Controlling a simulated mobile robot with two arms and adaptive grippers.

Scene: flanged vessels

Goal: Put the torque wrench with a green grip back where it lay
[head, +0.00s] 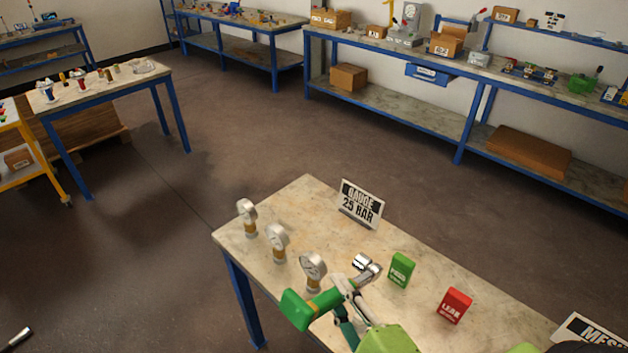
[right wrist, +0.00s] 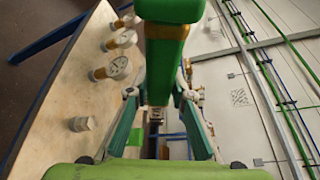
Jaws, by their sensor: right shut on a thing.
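The torque wrench with a green grip (head: 310,305) is held above the front part of the near table (head: 310,200). Its green grip points left and its metal shaft points up and right. My right gripper (head: 343,291) is shut on it near the shaft end of the grip. In the right wrist view the green grip (right wrist: 168,50) stands out beyond the fingers of my right gripper (right wrist: 158,95). My left gripper is not in view.
Three dial gauges (head: 277,243) stand on the near table's left part. A "GAUGE 25 BAR" sign (head: 361,204), a chrome fitting (head: 361,262), a green card (head: 401,269) and a red "LEAK" card (head: 454,305) stand there too. The table's far left corner is bare.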

